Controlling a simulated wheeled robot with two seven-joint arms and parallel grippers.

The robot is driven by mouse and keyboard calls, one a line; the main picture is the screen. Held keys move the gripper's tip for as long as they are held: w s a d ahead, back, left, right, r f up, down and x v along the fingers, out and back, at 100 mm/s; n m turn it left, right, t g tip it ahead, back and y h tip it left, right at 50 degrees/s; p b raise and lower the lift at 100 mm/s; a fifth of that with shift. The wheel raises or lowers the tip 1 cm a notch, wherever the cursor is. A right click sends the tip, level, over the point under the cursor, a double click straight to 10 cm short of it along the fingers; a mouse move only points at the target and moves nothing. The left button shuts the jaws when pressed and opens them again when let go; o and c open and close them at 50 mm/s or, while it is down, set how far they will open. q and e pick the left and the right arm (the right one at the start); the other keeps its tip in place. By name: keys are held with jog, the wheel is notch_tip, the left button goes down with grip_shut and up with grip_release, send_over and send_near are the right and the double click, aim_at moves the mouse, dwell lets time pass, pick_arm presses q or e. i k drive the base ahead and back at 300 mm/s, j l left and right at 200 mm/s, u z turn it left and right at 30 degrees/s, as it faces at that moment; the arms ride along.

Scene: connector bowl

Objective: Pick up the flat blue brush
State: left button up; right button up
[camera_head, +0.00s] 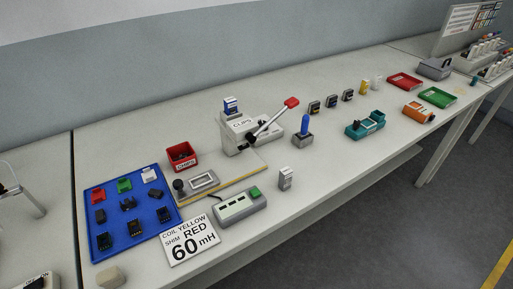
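No thing here shows clearly as a flat brush. An upright blue piece (305,125) stands in a small grey block (302,139) near the middle of the bench, right of the lever press; I cannot tell whether it is a brush. A flat blue tray (169,236) lies at the left with several small green, white, red and black parts on it. Neither of my grippers is in view.
A lever press (236,133) with a red-tipped handle (291,103) stands left of the blue piece. A red bin (181,156), a green-buttoned box (238,206) and a sign (190,240) are nearer. Teal (366,124) and orange (418,112) tools lie right.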

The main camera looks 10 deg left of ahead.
aim_at(304, 134)
jog(key=i+l+u, duration=0.3)
jog(key=l+u, duration=0.25)
jog(key=i+l+u, duration=0.15)
jog(key=l+u, duration=0.15)
jog(key=l, duration=0.15)
jog(key=i+l+u, duration=0.1)
jog(key=l+u, duration=0.45)
jog(key=l, duration=0.2)
